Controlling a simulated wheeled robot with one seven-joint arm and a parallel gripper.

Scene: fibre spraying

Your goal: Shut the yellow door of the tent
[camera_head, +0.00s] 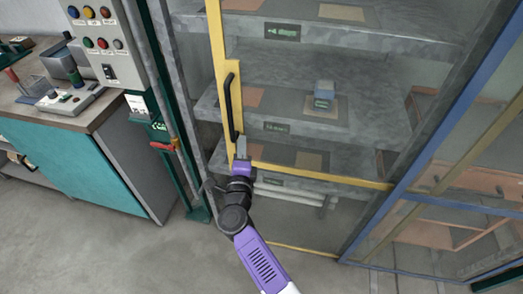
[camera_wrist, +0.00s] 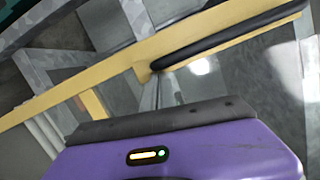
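The yellow door (camera_head: 219,45) of the tent has a yellow frame with clear panels, and shelves show through it. A black bar handle (camera_head: 229,105) runs along its left upright. My gripper (camera_head: 241,146), with a purple body, is at the lower end of the handle. In the wrist view the yellow frame (camera_wrist: 100,73) crosses diagonally, with the black handle (camera_wrist: 225,36) along it. My gripper's narrow grey fingers (camera_wrist: 157,82) are close together at the handle's near end, with nothing visible between them. Contact is unclear. How far the door stands open is hard to tell.
A blue-framed panel (camera_head: 430,107) stands at the right. Grey shelves (camera_head: 375,125) behind the door carry a small blue box (camera_head: 324,95). A teal workbench (camera_head: 75,165) and a button panel (camera_head: 97,42) stand at the left. The floor (camera_head: 130,255) at lower left is clear.

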